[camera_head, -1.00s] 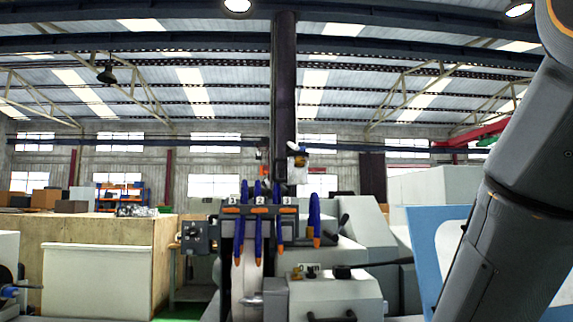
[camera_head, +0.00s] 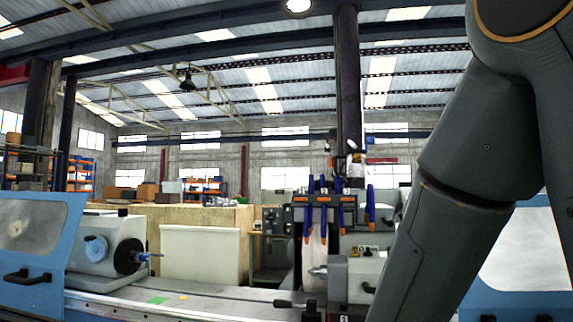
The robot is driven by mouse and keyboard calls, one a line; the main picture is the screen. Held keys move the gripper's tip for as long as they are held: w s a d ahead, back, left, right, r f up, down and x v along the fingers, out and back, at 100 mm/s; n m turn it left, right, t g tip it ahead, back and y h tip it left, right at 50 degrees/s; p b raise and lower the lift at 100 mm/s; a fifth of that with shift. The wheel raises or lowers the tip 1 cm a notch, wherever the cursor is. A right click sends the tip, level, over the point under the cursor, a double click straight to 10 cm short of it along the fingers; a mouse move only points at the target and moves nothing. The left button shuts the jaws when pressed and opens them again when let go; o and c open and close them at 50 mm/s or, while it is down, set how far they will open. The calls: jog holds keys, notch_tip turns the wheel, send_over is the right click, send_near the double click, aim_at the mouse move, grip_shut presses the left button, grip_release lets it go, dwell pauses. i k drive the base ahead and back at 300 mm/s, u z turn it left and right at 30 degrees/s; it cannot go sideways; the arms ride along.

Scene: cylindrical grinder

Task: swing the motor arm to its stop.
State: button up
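My gripper is not in view; only dark grey links of my arm (camera_head: 440,230) show, crossing the right side and hiding part of the machine. The cylindrical grinder stands ahead. Its pale grinding wheel (camera_head: 315,262) is at the middle, behind several blue coolant nozzles (camera_head: 325,210) with orange tips. I cannot pick out the motor arm for certain, nor its stop. A grey unit with a pointed centre (camera_head: 318,271) stands right of the wheel, partly behind my arm. A grey workhead (camera_head: 103,243) with a dark spindle nose is at the left.
A blue door with a black handle (camera_head: 30,275) stands at the left edge. The machine bed (camera_head: 190,298) runs across the front, mostly bare. A cream panel (camera_head: 200,255) and a wooden crate stand behind it. A dark column (camera_head: 348,90) rises behind the wheel.

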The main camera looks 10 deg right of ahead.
aim_at(353, 170)
jog(key=u, duration=0.75)
jog(key=i, duration=0.8)
jog(key=z, duration=0.45)
